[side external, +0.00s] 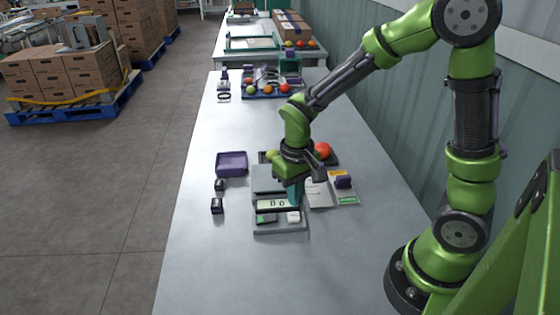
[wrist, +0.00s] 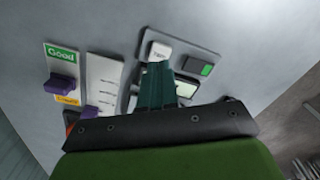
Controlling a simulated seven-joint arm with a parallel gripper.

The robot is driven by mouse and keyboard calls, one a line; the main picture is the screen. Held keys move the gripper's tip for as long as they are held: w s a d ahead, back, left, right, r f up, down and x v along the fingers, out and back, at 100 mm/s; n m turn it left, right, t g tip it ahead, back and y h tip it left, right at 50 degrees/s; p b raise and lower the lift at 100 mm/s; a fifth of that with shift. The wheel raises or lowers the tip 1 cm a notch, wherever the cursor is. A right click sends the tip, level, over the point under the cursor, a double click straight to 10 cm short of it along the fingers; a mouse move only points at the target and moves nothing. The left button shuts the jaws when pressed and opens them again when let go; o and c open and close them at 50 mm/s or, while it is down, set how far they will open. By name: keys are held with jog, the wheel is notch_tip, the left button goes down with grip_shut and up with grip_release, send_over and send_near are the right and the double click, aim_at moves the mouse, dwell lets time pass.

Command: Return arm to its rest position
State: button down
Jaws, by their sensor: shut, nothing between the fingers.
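My gripper (side external: 296,201) is low over the grey scale (side external: 270,228), its teal fingers shut and empty. In the wrist view the shut fingers (wrist: 157,70) point at the white button (wrist: 160,50) on the scale's front panel. The tips are very near this button; I cannot tell whether they touch it. The scale's lit display (side external: 272,205) reads what looks like zeros, and part of it is hidden by the fingers in the wrist view. A green button (wrist: 206,70) is beside the white one. The arm bends down from its base at the right.
A purple tray (side external: 232,163) and two small black items (side external: 217,206) are left of the scale. A "Good" card (wrist: 62,55) with a purple stamp and a white sheet (wrist: 103,80) are on the other side. A dark tray with tomatoes (side external: 323,150) is behind. The table front is clear.

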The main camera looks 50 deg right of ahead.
jog(key=s+r+t+y, duration=0.1)
jog(key=s+r+t, duration=0.2)
jog(key=r, duration=0.5)
jog(key=s+r+m+t, duration=0.1)
jog(key=s+r+t, duration=0.3)
jog(key=r, duration=0.5)
jog(key=shift+s+a+y, duration=0.35)
jog(key=shift+s+y, duration=0.05)
jog(key=shift+s, duration=0.25)
